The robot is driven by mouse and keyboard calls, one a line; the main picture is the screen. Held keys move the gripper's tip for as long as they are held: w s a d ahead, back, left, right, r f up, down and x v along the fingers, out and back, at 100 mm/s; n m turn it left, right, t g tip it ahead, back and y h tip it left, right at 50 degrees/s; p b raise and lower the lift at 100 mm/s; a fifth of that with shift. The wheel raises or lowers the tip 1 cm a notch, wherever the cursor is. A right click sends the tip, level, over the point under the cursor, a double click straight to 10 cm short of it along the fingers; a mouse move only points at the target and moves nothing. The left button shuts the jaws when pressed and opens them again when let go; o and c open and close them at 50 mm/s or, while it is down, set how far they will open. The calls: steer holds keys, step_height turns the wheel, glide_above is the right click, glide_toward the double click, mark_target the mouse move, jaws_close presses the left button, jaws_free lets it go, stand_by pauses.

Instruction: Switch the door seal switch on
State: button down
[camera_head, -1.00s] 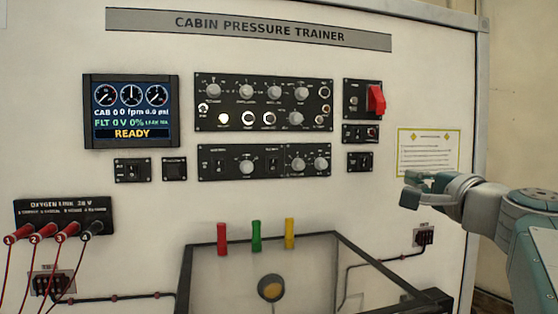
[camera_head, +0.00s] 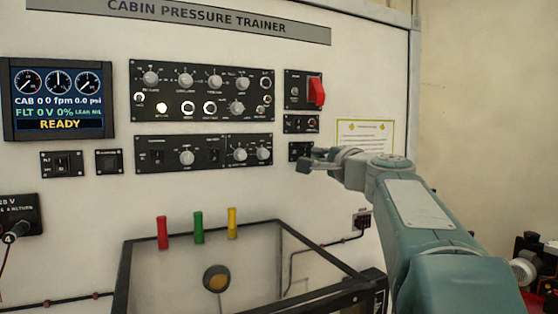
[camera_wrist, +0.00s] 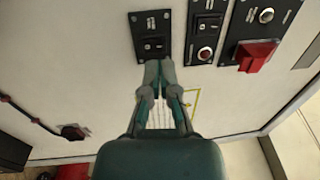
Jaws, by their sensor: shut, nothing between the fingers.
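A small black switch panel (camera_head: 300,150) sits on the right part of the trainer board, below another small panel. It also shows in the wrist view (camera_wrist: 149,25), with a dark rocker switch (camera_wrist: 153,44). Its label is too small to read, so I cannot tell if it is the door seal switch. My gripper (camera_head: 306,165) is shut and empty at the panel's lower edge. In the wrist view its fingertips (camera_wrist: 159,66) are together just below the rocker; I cannot tell if they touch the panel.
A panel with a red guard (camera_head: 316,91) and a small panel with a round button (camera_head: 301,124) are just above. A dark-framed box (camera_head: 122,262) stands below, with red, green and yellow tags above it. The display (camera_head: 58,98) reads READY.

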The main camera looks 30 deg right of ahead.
mark_target(305, 148)
steer(key=w, duration=0.3)
steer(key=shift+w+d+r, duration=0.15)
steer(key=shift+w+d, duration=0.25)
steer(key=shift+a, duration=0.15)
steer(key=shift+w+r, duration=0.15)
steer(key=shift+w, duration=0.05)
steer(key=shift+s, duration=0.1)
